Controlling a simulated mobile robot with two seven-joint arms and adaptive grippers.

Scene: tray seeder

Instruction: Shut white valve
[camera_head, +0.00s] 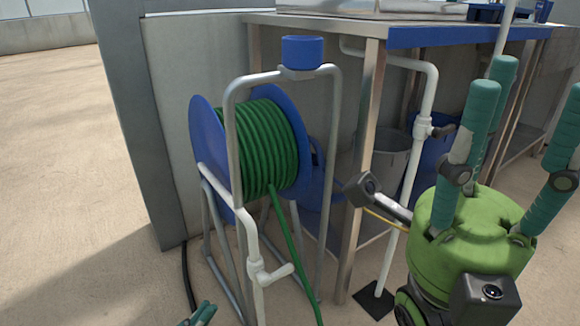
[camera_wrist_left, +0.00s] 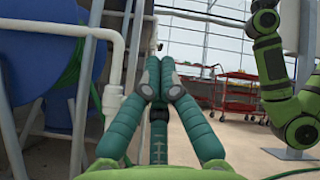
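The white valve (camera_head: 268,272) sits on the white pipe at the front of the hose reel stand. Its lever sticks out to the right, crosswise to the upright pipe. Its white fitting also shows in the left wrist view (camera_wrist_left: 112,98), just left of my fingers. My left gripper (camera_head: 204,309) shows only its teal tips at the bottom edge, left of and below the valve and apart from it there. In the left wrist view its fingers (camera_wrist_left: 159,74) come together at the tips with nothing between them. My right gripper (camera_head: 512,120) stands at the right, fingers up, spread and empty.
The blue reel (camera_head: 206,130) with green hose (camera_head: 268,150) stands behind the valve. A second white pipe with a dark-handled valve (camera_head: 425,128) is by the bench (camera_head: 400,38). A black plate (camera_head: 374,301) lies on the floor. Open floor (camera_head: 70,190) is at the left.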

